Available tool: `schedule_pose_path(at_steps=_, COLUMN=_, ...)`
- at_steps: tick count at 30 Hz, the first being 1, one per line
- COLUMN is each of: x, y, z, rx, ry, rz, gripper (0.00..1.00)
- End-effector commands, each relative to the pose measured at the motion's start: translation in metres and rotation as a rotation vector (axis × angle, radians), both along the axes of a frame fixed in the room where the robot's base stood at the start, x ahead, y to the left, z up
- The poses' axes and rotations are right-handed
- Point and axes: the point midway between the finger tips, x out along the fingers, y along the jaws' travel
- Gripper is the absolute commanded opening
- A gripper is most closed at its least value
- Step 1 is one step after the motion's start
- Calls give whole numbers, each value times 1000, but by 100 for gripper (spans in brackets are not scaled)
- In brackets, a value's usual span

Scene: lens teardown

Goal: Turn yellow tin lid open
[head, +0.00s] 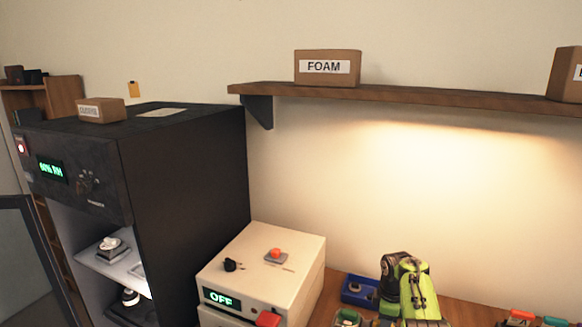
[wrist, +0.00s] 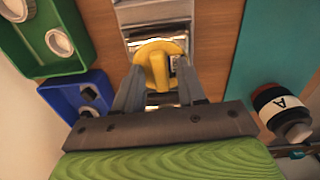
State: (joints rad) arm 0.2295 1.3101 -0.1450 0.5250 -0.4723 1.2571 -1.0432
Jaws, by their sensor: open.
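The yellow tin lid (wrist: 148,48) shows in the wrist view as a round disc with a raised yellow bar across its middle. It sits on a metallic, boxy thing (wrist: 155,14) whose form is partly hidden. My gripper (wrist: 160,72) is open, with its two grey fingers on either side of the bar. I cannot tell whether the fingers touch it. In the head view my green arm (head: 413,285) stands over the bench at the lower right, and the lid is not visible there.
A green tray (wrist: 82,62) and a blue tray (wrist: 52,98) lie left of the lid. A teal mat (wrist: 262,45) and a black-and-white jar marked A (wrist: 275,102) are to the right. In the head view, a cream box reading OFF (head: 225,270) stands left of my arm.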

Motion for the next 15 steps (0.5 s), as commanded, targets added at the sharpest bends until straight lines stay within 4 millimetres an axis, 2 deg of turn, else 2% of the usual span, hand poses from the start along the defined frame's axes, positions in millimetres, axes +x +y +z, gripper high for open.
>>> schedule_pose_path(at_steps=1, x=-7, y=3, z=-15, rx=9, ry=36, rz=6, gripper=47)
schedule_pose_path(at_steps=5, x=-7, y=3, z=-15, rx=9, ry=35, rz=5, gripper=47)
schedule_pose_path(at_steps=8, x=-7, y=3, z=-8, rx=9, ry=34, rz=4, gripper=47)
schedule_pose_path(at_steps=15, x=-7, y=2, z=23, rx=8, ry=31, rz=1, gripper=47)
